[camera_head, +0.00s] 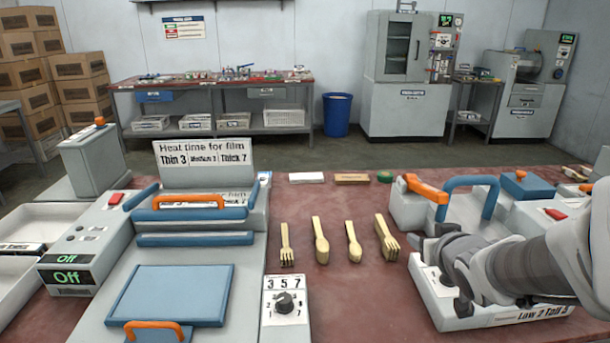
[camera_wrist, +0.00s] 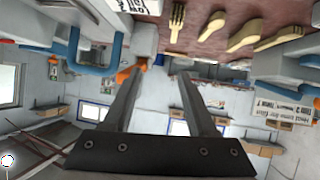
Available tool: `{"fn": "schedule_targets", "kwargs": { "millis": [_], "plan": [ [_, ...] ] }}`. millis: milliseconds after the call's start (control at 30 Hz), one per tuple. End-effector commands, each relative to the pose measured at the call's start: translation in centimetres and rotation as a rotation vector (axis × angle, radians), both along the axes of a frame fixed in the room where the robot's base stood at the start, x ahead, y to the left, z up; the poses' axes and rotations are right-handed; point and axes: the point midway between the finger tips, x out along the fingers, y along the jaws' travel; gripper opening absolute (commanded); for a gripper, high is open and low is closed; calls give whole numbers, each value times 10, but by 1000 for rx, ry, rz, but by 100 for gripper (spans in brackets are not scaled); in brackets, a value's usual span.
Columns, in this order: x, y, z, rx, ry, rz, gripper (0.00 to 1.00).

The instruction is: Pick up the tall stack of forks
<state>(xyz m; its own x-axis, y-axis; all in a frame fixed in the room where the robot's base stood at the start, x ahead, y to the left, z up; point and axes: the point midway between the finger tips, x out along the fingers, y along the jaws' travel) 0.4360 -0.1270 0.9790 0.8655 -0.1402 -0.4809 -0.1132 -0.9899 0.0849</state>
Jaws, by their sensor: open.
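The tall stack of forks (camera_head: 387,238) lies on the red-brown table, the rightmost of a row of pale wooden cutlery. Its layered side shows in the head view. By the flipped order of the wrist view, it is the fork shape (camera_wrist: 177,18) at the top. A lower-looking fork stack (camera_head: 286,244) lies at the left end of the row, with two spoon stacks (camera_head: 320,241) (camera_head: 354,241) between. My gripper (camera_wrist: 160,75) is open and empty in the wrist view, apart from the forks. In the head view my arm comes from the right; its fingers are hard to make out.
A press with a blue plate (camera_head: 170,295) and a dial box (camera_head: 286,303) stand left of the cutlery. A grey machine with a blue handle (camera_head: 470,182) and orange lever stands close to the right. Small blocks (camera_head: 352,178) lie behind. The table in front of the row is clear.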

Motion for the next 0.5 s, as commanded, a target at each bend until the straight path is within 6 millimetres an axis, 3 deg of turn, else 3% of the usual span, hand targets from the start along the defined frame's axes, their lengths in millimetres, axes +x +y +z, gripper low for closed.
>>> {"fn": "schedule_targets", "kwargs": {
  "millis": [33, 200, 500],
  "plan": [
    [4, -3, -31, 12, -17, 16, 58],
    [15, -1, -61, 56, -84, 80, 58],
    [23, 3, -64, 87, -111, 116, 58]
  ]
}}
